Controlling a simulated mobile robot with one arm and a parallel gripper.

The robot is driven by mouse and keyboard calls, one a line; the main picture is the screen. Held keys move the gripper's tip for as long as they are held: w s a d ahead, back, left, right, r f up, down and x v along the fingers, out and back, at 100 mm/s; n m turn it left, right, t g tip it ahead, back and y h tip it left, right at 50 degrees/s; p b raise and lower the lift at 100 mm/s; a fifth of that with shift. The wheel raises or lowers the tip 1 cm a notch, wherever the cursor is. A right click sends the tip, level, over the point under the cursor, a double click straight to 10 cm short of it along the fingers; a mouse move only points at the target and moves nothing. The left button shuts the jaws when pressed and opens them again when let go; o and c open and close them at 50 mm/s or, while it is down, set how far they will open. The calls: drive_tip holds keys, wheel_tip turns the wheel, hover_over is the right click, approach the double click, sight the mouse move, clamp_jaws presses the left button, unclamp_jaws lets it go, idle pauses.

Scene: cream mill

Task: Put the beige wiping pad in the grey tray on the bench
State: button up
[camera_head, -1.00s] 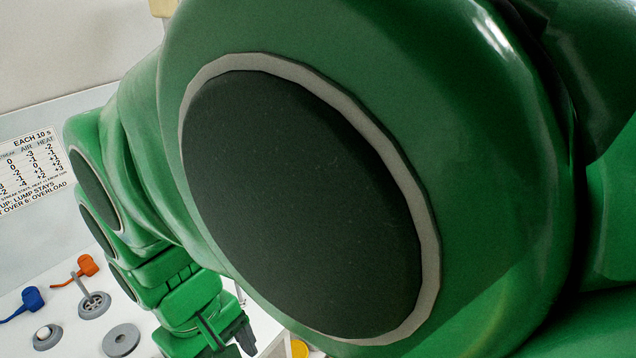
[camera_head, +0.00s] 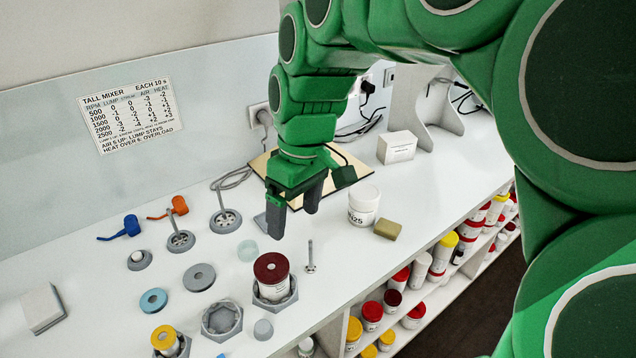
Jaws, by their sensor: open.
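The beige wiping pad (camera_head: 388,229) is a small olive-beige block lying flat on the white bench, just right of a white tub marked 25. My gripper (camera_head: 294,222) points down above the bench, left of the tub and the pad. Its two dark fingers are apart with nothing between them. I cannot make out a clear grey tray; a small flat grey piece (camera_head: 261,221) shows partly hidden behind my gripper, and I cannot tell what it is.
The white tub (camera_head: 363,206) stands between my gripper and the pad. A red-lidded jar (camera_head: 271,272) sits in a grey hexagonal holder, with an upright pin (camera_head: 310,258) beside it. A white box (camera_head: 397,147) stands behind. Lidded jars fill the shelf below the bench's front edge.

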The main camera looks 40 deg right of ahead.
drive_tip(key=w+d+t, duration=0.1)
drive_tip(key=w+d, duration=0.3)
drive_tip(key=d, duration=0.6)
drive_tip(key=n+t, duration=0.1)
drive_tip(key=t, duration=0.2)
hover_over(394, 228)
drive_tip(key=s+d, duration=0.1)
drive_tip(key=s, duration=0.1)
wheel_tip(394, 228, down, 4)
drive_tip(key=shift+w+a+f, duration=0.15)
drive_tip(key=shift+w+f, duration=0.1)
drive_tip(key=shift+f, duration=3.05)
drive_tip(key=shift+w+a+f, duration=0.1)
drive_tip(key=shift+w+f, duration=0.15)
drive_tip(key=shift+f, duration=3.1)
drive_tip(key=shift+w+a+f, duration=0.15)
drive_tip(key=shift+w+f, duration=0.1)
drive_tip(key=shift+f, duration=3.05)
drive_tip(key=c, duration=1.2)
